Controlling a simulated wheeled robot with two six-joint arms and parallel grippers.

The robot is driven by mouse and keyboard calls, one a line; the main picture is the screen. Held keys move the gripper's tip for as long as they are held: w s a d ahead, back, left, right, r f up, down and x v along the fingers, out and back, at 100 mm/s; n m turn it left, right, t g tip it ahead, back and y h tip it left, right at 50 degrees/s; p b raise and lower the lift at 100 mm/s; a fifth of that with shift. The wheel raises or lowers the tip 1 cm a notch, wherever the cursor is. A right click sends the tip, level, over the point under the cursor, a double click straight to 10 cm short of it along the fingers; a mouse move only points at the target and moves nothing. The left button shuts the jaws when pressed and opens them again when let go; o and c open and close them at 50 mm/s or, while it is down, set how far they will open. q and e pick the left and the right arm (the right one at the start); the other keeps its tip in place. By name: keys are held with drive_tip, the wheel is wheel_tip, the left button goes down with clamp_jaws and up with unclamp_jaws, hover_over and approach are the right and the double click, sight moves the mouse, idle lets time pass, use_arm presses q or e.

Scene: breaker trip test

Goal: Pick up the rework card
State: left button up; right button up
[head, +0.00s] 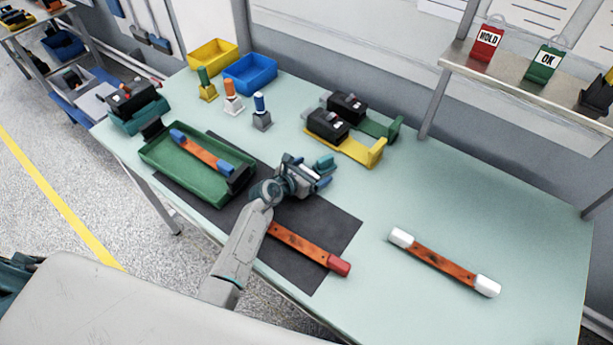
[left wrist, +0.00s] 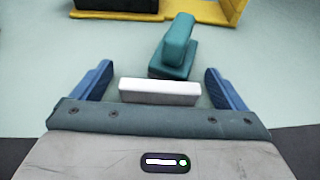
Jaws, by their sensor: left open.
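No card with a readable "rework" label shows in either view. My left gripper (head: 311,174) is open above the table, near the right edge of the dark mat. In the left wrist view its blue fingers (left wrist: 158,76) stand apart. A teal block with an upright grip (left wrist: 175,50) lies just ahead, between the finger lines; it also shows in the head view (head: 325,161). A white bar (left wrist: 160,91) lies crosswise between the fingers; I cannot tell what it is. A red HOLD card (head: 487,44) and a green OK card (head: 543,64) stand on the shelf. My right gripper is not in view.
A green tray (head: 160,178) holds a blue-ended bar. A red-ended bar (head: 310,248) and a white-ended bar (head: 445,264) lie in front. Yellow and green fixtures (head: 345,148) with dark blocks stand behind. The shelf (head: 465,67) overhangs the right rear.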

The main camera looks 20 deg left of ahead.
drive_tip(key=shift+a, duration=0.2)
use_arm(q)
drive_tip(key=c, duration=1)
drive_tip(key=shift+c, duration=0.2)
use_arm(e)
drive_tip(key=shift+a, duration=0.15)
